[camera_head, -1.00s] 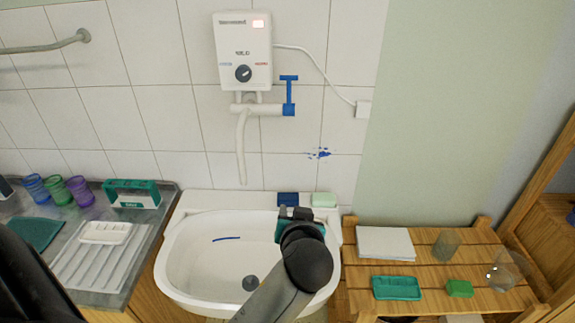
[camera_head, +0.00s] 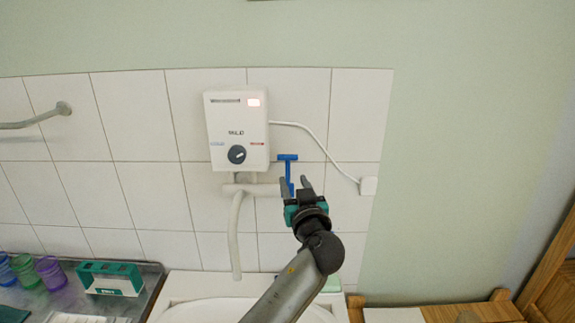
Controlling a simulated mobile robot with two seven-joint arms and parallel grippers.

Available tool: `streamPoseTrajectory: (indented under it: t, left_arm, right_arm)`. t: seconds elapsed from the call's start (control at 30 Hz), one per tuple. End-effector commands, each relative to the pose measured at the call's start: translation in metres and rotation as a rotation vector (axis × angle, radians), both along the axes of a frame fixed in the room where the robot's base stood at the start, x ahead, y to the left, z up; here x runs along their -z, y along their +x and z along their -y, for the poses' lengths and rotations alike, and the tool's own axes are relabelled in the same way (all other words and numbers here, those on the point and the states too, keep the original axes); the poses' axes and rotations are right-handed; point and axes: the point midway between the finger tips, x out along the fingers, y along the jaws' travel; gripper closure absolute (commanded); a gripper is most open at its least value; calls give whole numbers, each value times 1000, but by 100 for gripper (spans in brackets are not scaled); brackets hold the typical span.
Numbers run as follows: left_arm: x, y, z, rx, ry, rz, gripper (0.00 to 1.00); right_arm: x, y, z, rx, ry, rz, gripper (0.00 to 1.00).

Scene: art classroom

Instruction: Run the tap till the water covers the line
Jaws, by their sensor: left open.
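The blue tap lever (camera_head: 287,158) stands upright with its crossbar on top, on the right end of the white tap pipe below the water heater (camera_head: 238,130). The white spout (camera_head: 237,235) hangs down over the basin, and no water shows at its end. Only the back of the white basin (camera_head: 190,284) is in view; its inside and the line are out of the picture. My left gripper (camera_head: 297,187) is open, its fingers pointing up, just in front of the lever's lower part. I cannot tell whether it touches. My right gripper is not in view.
At the lower left, purple, green and blue cups (camera_head: 51,273) and a teal-and-white box (camera_head: 110,278) stand on a grey counter. A white cable runs from the heater to a wall socket (camera_head: 368,186). A wooden rack (camera_head: 470,312) is at the lower right.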

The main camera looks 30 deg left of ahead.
Motion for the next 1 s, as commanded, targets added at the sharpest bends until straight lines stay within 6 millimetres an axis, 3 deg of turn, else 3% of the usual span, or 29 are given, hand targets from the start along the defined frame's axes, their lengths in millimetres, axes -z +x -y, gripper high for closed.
streamPoseTrajectory:
  t: [0.2,0.5,1.0]
  left_arm:
    - [-2,25,-24,-2,1,-1,54]
    - [-1,50,-47,-1,1,-1,54]
    - [0,59,-55,0,-1,-1,54]
  right_arm:
    - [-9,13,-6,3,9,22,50]
    - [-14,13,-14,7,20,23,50]
    - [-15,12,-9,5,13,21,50]
